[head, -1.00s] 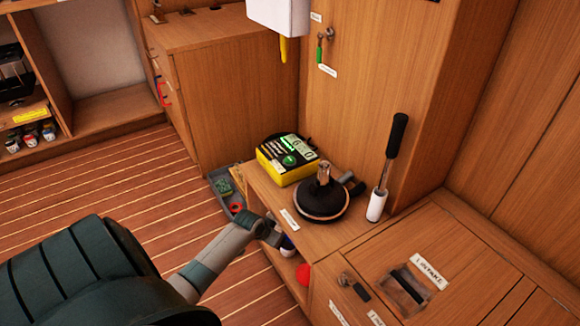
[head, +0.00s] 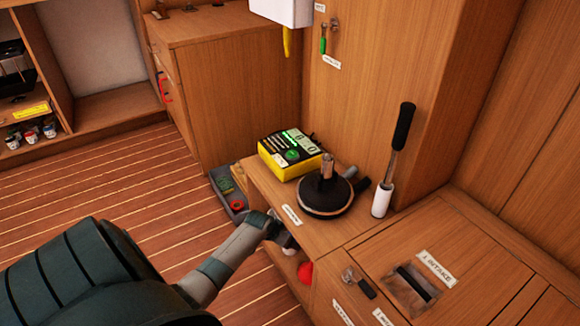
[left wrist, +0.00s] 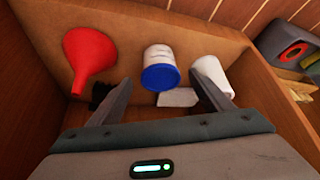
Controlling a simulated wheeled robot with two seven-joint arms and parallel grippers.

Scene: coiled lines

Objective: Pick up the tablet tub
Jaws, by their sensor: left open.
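The tablet tub (left wrist: 159,65), a white tub with a blue lid, is in an open wooden cubby in the left wrist view. Its lid faces the camera. My left gripper (left wrist: 161,80) is open, one finger on each side of the tub in the picture, with the tub ahead between the fingertips; no contact is visible. In the head view my left gripper (head: 278,232) reaches into the cubby under the counter edge, its fingers mostly hidden. The tub cannot be clearly told there. My right gripper is not in view.
A red funnel (left wrist: 90,55) stands left of the tub, and a white cylinder (left wrist: 212,76) is close on its right, by the right finger. Above the cubby, the counter holds a yellow-black box (head: 290,157) and a black round-based object (head: 325,197). A grey tray (head: 233,203) lies beside the cubby.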

